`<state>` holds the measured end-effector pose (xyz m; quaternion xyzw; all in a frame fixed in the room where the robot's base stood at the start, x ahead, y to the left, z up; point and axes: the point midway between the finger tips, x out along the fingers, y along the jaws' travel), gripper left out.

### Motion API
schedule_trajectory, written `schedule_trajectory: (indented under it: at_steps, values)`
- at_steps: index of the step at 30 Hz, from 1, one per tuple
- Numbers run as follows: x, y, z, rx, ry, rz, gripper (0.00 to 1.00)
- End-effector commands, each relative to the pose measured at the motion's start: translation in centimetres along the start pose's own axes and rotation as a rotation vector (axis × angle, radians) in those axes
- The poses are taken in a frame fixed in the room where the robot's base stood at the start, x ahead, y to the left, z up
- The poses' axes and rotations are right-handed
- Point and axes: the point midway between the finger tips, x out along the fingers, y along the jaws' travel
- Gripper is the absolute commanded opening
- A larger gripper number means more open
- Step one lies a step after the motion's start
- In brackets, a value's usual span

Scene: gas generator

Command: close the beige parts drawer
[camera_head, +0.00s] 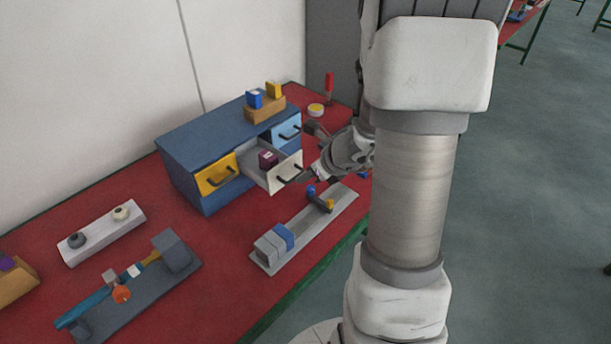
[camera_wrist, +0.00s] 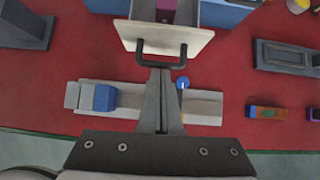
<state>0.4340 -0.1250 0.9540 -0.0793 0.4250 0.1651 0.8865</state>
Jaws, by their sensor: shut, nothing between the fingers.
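The beige parts drawer (camera_head: 287,171) stands pulled out of the blue cabinet (camera_head: 200,137), between a yellow drawer and a blue drawer. A dark purple block (camera_head: 268,159) lies inside it. In the wrist view the beige drawer front (camera_wrist: 165,38) is at the top, with its dark handle (camera_wrist: 161,50) facing me. My gripper (camera_wrist: 162,72) is shut and empty, its fingertips at or very near the handle; I cannot tell whether they touch. In the head view my gripper (camera_head: 316,174) is just right of the drawer front, partly hidden by my arm.
The yellow drawer (camera_head: 217,176) and blue drawer (camera_head: 286,132) flank the beige one. A grey fixture with blue blocks (camera_head: 284,237) lies in front of the cabinet, below my gripper. A wooden block holder (camera_head: 265,110) stands on top of the cabinet. Red table (camera_head: 222,257) shows between fixtures.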

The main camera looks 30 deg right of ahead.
Motion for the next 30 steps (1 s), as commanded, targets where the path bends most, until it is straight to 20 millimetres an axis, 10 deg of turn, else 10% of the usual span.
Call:
schedule_trajectory:
  at_steps: [15,30]
  values:
    - [7.0,-0.2,8.9,-0.003,0.002,0.003,0.0]
    - [8.0,-0.2,10.0,-0.002,-0.002,0.002,0.0]
